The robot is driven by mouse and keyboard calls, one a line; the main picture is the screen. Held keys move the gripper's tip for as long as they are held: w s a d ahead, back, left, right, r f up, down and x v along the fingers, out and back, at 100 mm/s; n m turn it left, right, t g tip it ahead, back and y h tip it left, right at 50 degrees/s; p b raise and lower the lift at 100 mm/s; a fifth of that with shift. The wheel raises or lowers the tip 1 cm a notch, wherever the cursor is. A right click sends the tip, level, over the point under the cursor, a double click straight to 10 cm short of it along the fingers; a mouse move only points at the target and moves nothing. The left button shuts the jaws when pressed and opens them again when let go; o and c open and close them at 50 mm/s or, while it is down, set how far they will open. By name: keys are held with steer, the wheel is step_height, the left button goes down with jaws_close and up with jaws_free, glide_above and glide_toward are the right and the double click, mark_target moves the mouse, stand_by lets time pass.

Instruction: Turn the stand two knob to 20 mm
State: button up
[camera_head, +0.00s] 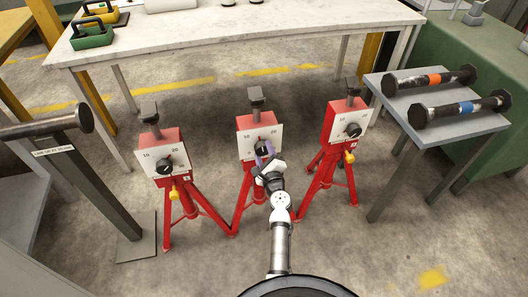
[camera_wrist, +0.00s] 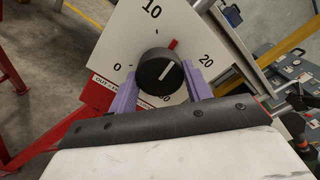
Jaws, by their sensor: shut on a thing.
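The middle red stand (camera_head: 243,198) carries a white dial plate (camera_head: 246,137) with a black knob. My gripper (camera_head: 264,152) reaches this knob from the front, and the stand's number is not readable. In the wrist view the knob (camera_wrist: 158,73) sits between the purple fingers of my gripper (camera_wrist: 160,78), which is shut on its sides. The plate (camera_wrist: 105,52) shows 0, 10 and 20; a lower number is partly hidden. The knob's white line and a red mark (camera_wrist: 173,44) beyond it point between 10 and 20, roughly midway.
Similar red stands stand close by on the left (camera_head: 165,160) and right (camera_head: 345,125). A grey table (camera_head: 440,130) with two dumbbell-like spools is at right. A white workbench (camera_head: 230,40) is behind. A post with a roller (camera_head: 50,123) stands at left.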

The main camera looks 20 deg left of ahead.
steer(key=m+p, duration=0.1)
steer(key=m, duration=0.4)
steer(key=shift+r+m, duration=0.15)
steer(key=shift+m, duration=0.15)
steer(key=m+p, duration=0.1)
steer(key=m, duration=0.3)
steer(key=shift+m+p, duration=0.3)
steer(key=shift+p, duration=0.1)
steer(key=o, duration=1)
steer(key=shift+f, duration=0.2)
